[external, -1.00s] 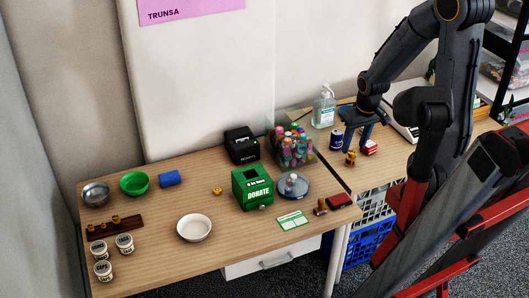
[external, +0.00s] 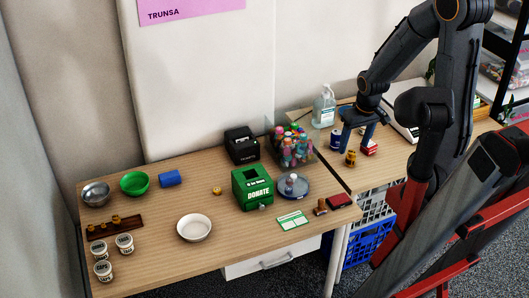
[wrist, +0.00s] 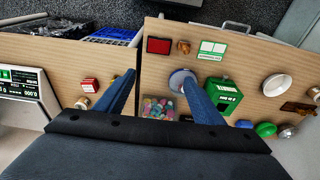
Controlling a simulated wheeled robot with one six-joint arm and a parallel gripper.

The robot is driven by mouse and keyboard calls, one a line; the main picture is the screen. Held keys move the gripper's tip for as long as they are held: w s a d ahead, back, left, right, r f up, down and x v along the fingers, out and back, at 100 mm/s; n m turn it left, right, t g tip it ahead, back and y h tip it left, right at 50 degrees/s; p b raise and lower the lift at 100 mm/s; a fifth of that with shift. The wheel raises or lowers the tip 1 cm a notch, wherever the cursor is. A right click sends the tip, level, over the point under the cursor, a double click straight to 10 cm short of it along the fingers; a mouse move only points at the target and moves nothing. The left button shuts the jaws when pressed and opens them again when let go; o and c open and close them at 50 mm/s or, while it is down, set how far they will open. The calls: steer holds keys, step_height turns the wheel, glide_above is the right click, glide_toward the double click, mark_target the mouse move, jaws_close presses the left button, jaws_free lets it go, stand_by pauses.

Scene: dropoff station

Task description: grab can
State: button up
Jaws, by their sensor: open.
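In the wrist view the open gripper (wrist: 163,90) shows, but I cannot make out the can there.
A brass-coloured piece (external: 350,158) and a red box (external: 369,149) stand close to my fingers. A clear bin of bottles (external: 291,149) is to the left. A scale (wrist: 22,92) lies beyond the red box.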

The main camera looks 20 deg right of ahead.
mark_target(340, 131)
steer(key=w+d+f+n+y+b, duration=0.1)
steer(key=w+d+f+n+b, duration=0.1)
steer(key=w+d+f, duration=0.4)
steer(key=w+d+f+n+y+b, duration=0.1)
steer(key=w+d+f+n, duration=0.3)
steer(key=w, duration=1.1)
steer(key=w+d+f+n+t+y+b, duration=0.1)
steer(key=w+d+f+n+b, duration=0.1)
steer(key=w+d+f, duration=0.6)
steer(key=shift+w+d+f+n+b, duration=0.1)
steer(key=shift+w+f+n+b, duration=0.1)
steer(key=shift+w+f, duration=0.25)
steer(key=shift+w+a+f+n+b, duration=0.1)
steer(key=shift+w+f+b, duration=0.15)
steer(key=shift+w, duration=0.45)
steer(key=shift+w+d+f+n+b, duration=0.1)
steer(key=shift+w+f+b, duration=0.1)
steer(key=shift+w+f, duration=0.55)
steer(key=p+x, duration=0.1)
steer(key=x, duration=0.1)
steer(key=p+x, duration=0.2)
steer(key=x, duration=0.1)
steer(key=shift+a+f, duration=0.3)
steer(key=shift+a, duration=0.1)
steer(key=shift+w+a+f, duration=0.15)
steer(key=shift+w+f, duration=0.05)
steer(key=shift+f, duration=0.45)
steer(key=c, duration=1.1)
